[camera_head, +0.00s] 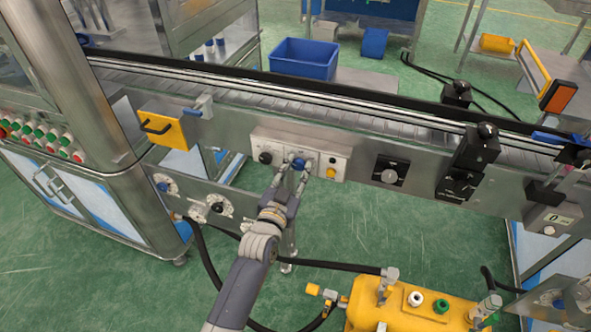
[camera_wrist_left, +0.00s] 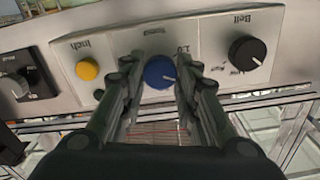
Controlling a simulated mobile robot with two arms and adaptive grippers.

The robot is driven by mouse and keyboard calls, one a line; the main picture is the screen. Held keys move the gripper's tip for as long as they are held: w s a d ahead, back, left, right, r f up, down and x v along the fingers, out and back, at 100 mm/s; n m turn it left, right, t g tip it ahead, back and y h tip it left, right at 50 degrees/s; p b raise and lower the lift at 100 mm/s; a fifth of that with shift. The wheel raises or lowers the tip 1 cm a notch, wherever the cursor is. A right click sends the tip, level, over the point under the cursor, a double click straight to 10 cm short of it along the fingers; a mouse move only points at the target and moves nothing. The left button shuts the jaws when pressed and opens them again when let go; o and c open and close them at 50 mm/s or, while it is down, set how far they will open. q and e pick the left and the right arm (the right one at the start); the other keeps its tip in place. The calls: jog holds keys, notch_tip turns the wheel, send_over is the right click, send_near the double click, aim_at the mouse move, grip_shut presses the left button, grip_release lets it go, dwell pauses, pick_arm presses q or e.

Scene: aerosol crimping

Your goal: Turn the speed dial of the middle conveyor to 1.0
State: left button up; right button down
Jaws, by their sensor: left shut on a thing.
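The conveyor control panel (camera_head: 257,137) is a pale plate on the conveyor's side, seen in the head view. Its blue dial (camera_wrist_left: 160,72) has a white pointer line and a "1.0" mark beside it in the left wrist view; the dial also shows in the head view (camera_head: 298,163). My left gripper (camera_head: 298,168) is shut on the blue dial, one finger on each side. A black knob (camera_wrist_left: 247,52) labelled "Belt" and a yellow button (camera_wrist_left: 87,69) labelled "Inch" flank it. My right gripper is not in view.
A black rotary switch (camera_head: 390,171) and black sensor boxes (camera_head: 470,165) are mounted further right on the conveyor side. A yellow box (camera_head: 165,129) sticks out at the left. A yellow tank (camera_head: 410,308) stands on the floor below.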

pick_arm(q)
jog(key=n+p, duration=0.1)
jog(key=n, duration=0.3)
jog(key=shift+n, duration=0.4)
jog(key=n, duration=0.6)
jog(key=shift+p, duration=0.3)
jog(key=o, duration=1.1)
jog(key=shift+c, duration=0.2)
jog(key=shift+a, duration=0.1)
jog(key=v, duration=1.2)
